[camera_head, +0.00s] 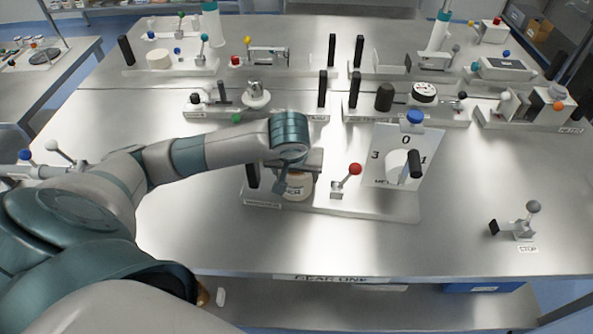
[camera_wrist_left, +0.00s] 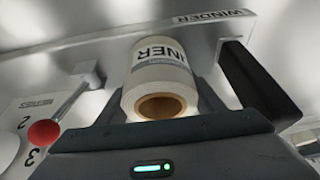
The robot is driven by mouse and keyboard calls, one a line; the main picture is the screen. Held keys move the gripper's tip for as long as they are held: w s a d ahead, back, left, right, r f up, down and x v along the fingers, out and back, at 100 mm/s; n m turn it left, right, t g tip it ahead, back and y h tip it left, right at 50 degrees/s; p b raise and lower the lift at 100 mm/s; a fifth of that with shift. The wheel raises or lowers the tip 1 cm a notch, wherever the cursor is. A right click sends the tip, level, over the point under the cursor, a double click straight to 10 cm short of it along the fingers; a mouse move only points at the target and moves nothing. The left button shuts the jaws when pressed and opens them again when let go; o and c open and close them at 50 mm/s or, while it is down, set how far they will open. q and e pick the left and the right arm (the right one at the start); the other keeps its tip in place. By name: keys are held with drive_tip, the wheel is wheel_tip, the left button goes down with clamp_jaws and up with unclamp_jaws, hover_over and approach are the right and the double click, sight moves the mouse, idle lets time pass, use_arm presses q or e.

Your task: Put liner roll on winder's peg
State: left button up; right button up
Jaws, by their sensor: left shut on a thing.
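The liner roll (camera_head: 297,189) is a white cylinder with a printed label and a brown hollow core. It also shows in the left wrist view (camera_wrist_left: 160,75), where its core end faces the camera. My left gripper (camera_head: 298,178) is shut on it from above, one finger on each side. The roll is over the winder's white base (camera_head: 385,208), between a black upright handle (camera_head: 252,175) and a red-knobbed lever (camera_head: 347,178). The winder's peg is hidden, so I cannot tell whether the roll is around it or above it. My right gripper is not in view.
Other stations with black posts line the back. A small stop lever (camera_head: 522,222) stands at the right. The steel tabletop (camera_head: 200,230) is bare at the front left.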

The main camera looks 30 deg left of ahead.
sight(294, 176)
use_arm(q)
drive_tip(key=shift+f+b, duration=0.2)
drive_tip(key=shift+b, duration=0.1)
drive_tip(key=o, duration=1.3)
drive_tip(key=shift+r, duration=0.1)
drive_tip(key=shift+r+p, duration=0.15)
drive_tip(key=shift+p, duration=0.2)
drive_tip(key=shift+r+b, duration=0.15)
drive_tip(key=shift+b, duration=0.15)
drive_tip(key=shift+b+v, duration=0.95)
drive_tip(key=shift+v, duration=4.85)
drive_tip(key=shift+s, duration=0.1)
